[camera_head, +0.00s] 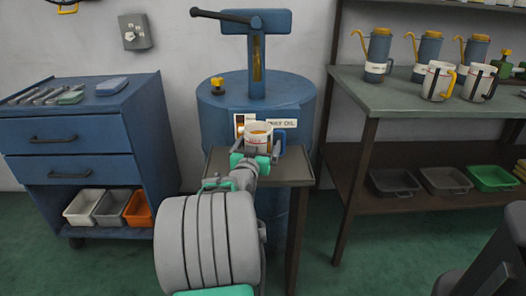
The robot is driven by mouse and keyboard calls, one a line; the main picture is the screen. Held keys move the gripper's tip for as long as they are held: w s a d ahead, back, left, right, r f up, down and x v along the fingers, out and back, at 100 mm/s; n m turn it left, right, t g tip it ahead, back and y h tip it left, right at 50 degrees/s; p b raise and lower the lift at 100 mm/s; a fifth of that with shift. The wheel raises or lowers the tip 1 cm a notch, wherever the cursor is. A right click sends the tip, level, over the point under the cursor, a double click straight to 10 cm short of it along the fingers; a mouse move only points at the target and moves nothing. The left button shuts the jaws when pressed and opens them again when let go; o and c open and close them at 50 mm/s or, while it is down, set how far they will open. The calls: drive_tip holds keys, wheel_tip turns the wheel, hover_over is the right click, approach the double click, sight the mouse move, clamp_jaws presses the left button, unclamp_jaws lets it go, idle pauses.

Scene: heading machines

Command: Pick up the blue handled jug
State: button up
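The blue-handled jug (259,137) is a white mug-like jug with a dark label, upright at the small stand in front of the blue oil drum. Its blue handle (281,140) points right. My gripper (259,151) is at the jug's near side, reaching in from the front. Its fingers are spread, one toward each side of the jug's lower body. The jug hides part of the fingers, and I cannot tell whether they touch it. The jug's base is partly hidden by my gripper.
The blue oil drum (215,125) with a hand pump (257,60) stands right behind the jug. A blue drawer cabinet (75,135) is at left. A workbench (415,119) at right holds several oil cans and other jugs. Green floor is open between the stand and the cabinet.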

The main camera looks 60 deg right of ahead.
drive_tip(key=shift+d, duration=0.15)
drive_tip(key=shift+w, duration=0.1)
drive_tip(key=c, duration=1.4)
drive_tip(key=shift+c, duration=1.2)
drive_tip(key=shift+r, duration=0.2)
